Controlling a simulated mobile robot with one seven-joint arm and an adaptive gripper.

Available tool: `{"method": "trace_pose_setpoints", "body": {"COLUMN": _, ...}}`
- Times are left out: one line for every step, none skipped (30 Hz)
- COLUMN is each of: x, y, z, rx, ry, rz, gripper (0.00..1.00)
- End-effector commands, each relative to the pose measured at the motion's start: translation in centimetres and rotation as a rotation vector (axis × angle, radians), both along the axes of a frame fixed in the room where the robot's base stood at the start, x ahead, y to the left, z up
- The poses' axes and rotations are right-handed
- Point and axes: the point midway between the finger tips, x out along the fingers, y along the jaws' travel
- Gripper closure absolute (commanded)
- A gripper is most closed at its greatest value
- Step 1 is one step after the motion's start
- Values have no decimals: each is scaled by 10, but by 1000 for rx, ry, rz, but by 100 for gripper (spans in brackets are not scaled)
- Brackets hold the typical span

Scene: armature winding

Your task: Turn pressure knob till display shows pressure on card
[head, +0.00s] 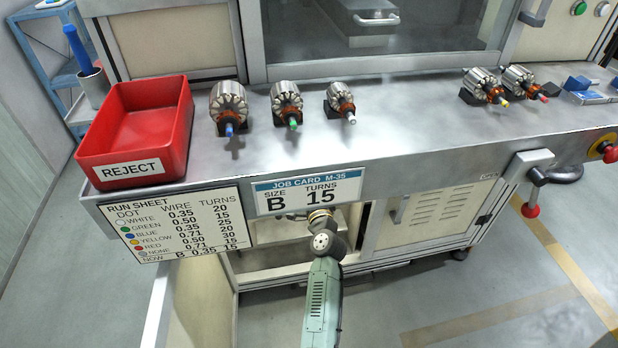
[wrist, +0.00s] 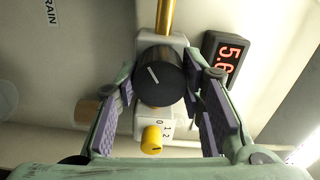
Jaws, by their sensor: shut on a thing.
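In the wrist view the black pressure knob (wrist: 160,76) with a white pointer line sits on a pale block under a brass pipe. The line slants toward the upper left. My gripper (wrist: 160,97) is shut on the knob, with a purple-grey finger pad at each side. The display (wrist: 229,58) right of the knob shows red digits reading 5.6, turned sideways. In the head view the job card (head: 307,193) reads size B, turns 15; I see no pressure figure on it. The knob and display are not clear in the head view.
A small yellow knob (wrist: 152,137) with a numbered plate is close below the black knob. In the head view a run sheet (head: 178,222) hangs beside the job card. The bench above holds a red reject bin (head: 135,120) and several armatures (head: 287,103).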

Motion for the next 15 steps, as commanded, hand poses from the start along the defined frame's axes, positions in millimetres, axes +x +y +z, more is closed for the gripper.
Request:
{"method": "trace_pose_setpoints", "body": {"x": 0, "y": 0, "z": 0, "rx": 2, "ry": 0, "rz": 0, "gripper": 92}}
{"method": "trace_pose_setpoints", "body": {"x": 0, "y": 0, "z": 0, "rx": 3, "ry": 1, "rz": 0, "gripper": 92}}
{"method": "trace_pose_setpoints", "body": {"x": 0, "y": 0, "z": 0, "rx": 3, "ry": 1, "rz": 0, "gripper": 92}}
{"method": "trace_pose_setpoints", "body": {"x": 0, "y": 0, "z": 0, "rx": 3, "ry": 1, "rz": 0, "gripper": 92}}
{"method": "trace_pose_setpoints", "body": {"x": 0, "y": 0, "z": 0, "rx": 3, "ry": 1, "rz": 0, "gripper": 92}}
{"method": "trace_pose_setpoints", "body": {"x": 0, "y": 0, "z": 0, "rx": 3, "ry": 1, "rz": 0, "gripper": 92}}
{"method": "trace_pose_setpoints", "body": {"x": 0, "y": 0, "z": 0, "rx": 2, "ry": 0, "rz": 0, "gripper": 92}}
{"method": "trace_pose_setpoints", "body": {"x": 0, "y": 0, "z": 0, "rx": 2, "ry": 0, "rz": 0, "gripper": 92}}
{"method": "trace_pose_setpoints", "body": {"x": 0, "y": 0, "z": 0, "rx": 2, "ry": 0, "rz": 0, "gripper": 92}}
{"method": "trace_pose_setpoints", "body": {"x": 0, "y": 0, "z": 0, "rx": 2, "ry": 0, "rz": 0, "gripper": 92}}
{"method": "trace_pose_setpoints", "body": {"x": 0, "y": 0, "z": 0, "rx": 2, "ry": 0, "rz": 0, "gripper": 64}}
{"method": "trace_pose_setpoints", "body": {"x": 0, "y": 0, "z": 0, "rx": 1, "ry": 0, "rz": 0, "gripper": 61}}
{"method": "trace_pose_setpoints", "body": {"x": 0, "y": 0, "z": 0, "rx": 1, "ry": 0, "rz": 0, "gripper": 59}}
{"method": "trace_pose_setpoints", "body": {"x": 0, "y": 0, "z": 0, "rx": 1, "ry": 0, "rz": 0, "gripper": 57}}
{"method": "trace_pose_setpoints", "body": {"x": 0, "y": 0, "z": 0, "rx": 1, "ry": 0, "rz": 0, "gripper": 54}}
